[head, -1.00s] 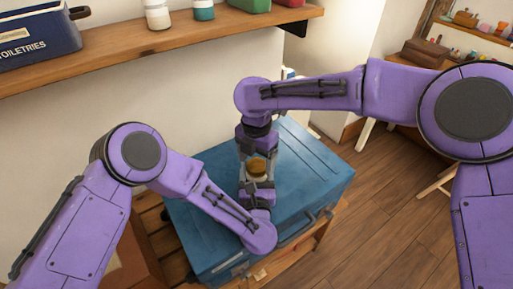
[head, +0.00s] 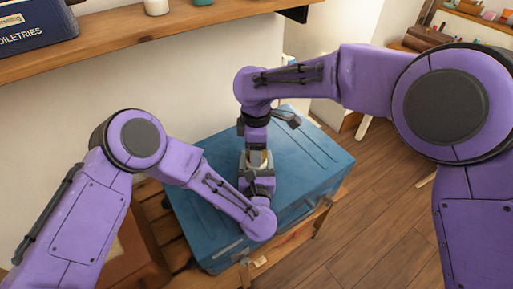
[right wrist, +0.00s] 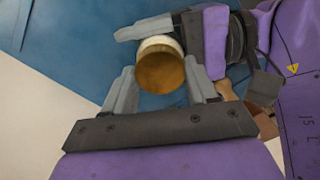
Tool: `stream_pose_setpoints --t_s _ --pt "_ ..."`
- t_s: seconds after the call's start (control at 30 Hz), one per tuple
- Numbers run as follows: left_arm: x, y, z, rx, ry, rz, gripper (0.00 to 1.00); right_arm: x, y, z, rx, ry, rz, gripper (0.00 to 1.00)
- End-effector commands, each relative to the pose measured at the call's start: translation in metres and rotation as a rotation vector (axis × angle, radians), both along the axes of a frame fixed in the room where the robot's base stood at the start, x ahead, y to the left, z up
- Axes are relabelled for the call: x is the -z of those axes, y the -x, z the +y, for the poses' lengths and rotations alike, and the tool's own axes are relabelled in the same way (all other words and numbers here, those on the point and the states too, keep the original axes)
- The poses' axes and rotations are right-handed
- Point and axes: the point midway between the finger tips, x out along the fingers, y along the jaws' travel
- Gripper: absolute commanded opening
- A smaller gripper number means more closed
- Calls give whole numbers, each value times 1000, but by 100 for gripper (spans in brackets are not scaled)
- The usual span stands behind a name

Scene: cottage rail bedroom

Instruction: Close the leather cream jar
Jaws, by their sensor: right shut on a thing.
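The leather cream jar (right wrist: 157,42) is pale, with a round golden-brown lid (right wrist: 162,73) at its top. Both are between my grippers over the blue chest, small and partly hidden in the head view. My right gripper (head: 257,152) points down from above. In the right wrist view its two grey fingers (right wrist: 160,84) are on either side of the lid, shut on it. My left gripper (head: 257,172) is below, with a grey finger against the jar's pale side in the right wrist view; its other finger is hidden. Whether the lid is fully seated cannot be told.
The blue chest (head: 312,162) lies under both grippers on a wooden stand. A wooden shelf (head: 150,50) runs along the wall with a navy toiletries box (head: 35,28) and small jars. Wooden floor (head: 375,200) is open at the right.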

Motion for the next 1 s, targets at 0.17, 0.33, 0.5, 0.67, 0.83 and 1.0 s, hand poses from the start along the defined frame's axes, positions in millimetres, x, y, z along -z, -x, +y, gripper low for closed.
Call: stream_pose_setpoints --t_s 0.17,0.33,0.5,0.67,0.83,1.0 --pt "0 0 -1 1 -1 0 0 0 0 0 499 0 -4 21" --pt "0 0 -1 2 0 0 0 0 -1 0 686 -2 -2 21" --pt "0 0 -1 2 0 0 0 0 -1 0 697 -3 -2 21" --pt "0 0 -1 3 0 0 0 0 -1 0 695 -3 -2 74" --pt "0 0 -1 2 0 0 0 0 -1 0 693 -2 -1 83" --pt "0 0 0 1 0 0 0 -3 -1 0 693 -3 -1 83"
